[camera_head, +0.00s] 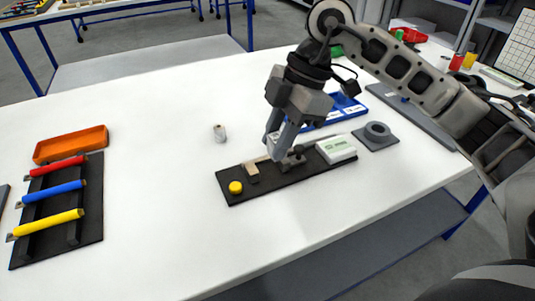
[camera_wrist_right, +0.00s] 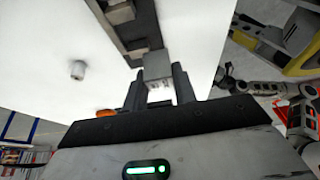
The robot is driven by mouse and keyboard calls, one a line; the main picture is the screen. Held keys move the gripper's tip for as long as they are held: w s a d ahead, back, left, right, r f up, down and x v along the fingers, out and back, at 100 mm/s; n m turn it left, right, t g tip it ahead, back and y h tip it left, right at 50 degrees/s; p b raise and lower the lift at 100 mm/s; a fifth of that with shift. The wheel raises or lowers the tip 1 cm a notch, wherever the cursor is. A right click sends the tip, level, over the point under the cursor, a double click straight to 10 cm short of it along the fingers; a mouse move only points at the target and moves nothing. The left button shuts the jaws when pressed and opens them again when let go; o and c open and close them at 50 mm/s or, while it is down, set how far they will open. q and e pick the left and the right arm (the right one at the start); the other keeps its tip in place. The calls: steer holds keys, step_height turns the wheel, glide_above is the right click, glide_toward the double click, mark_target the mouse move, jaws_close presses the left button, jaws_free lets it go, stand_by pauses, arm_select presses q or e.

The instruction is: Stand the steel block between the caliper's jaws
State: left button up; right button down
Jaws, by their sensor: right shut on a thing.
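The caliper lies on a long dark base plate (camera_head: 265,185) in the middle of the white table. A yellow knob (camera_head: 235,187) and a small beige piece (camera_head: 252,169) are at its left end, and a white and green readout box (camera_head: 337,149) is at its right end. My right gripper (camera_head: 277,150) points down over the middle of the base. In the wrist view it is shut on the steel block (camera_wrist_right: 157,68), a small grey block between the fingers. The fingers largely hide the block in the head view. Whether it touches the base cannot be told. My left gripper is not in view.
A grey cylinder (camera_head: 219,133) stands behind the base. A grey ring on a square plate (camera_head: 377,130) is to the right, a blue tray (camera_head: 340,108) behind. An orange tray (camera_head: 70,145) and a rack with colored handles (camera_head: 90,210) are at left. The front table area is clear.

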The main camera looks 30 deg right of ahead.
glide_above(268, 171)
steer(key=f, duration=0.4)
steer(key=shift+s+f, duration=0.15)
steer(key=shift+s, duration=0.05)
steer(key=shift+w+f, duration=0.2)
steer(key=shift+f, duration=1.55)
steer(key=shift+f, duration=0.1)
steer(key=c, duration=1.1)
jaws_free()
steer(key=v, duration=1.2)
steer(key=shift+a, duration=0.1)
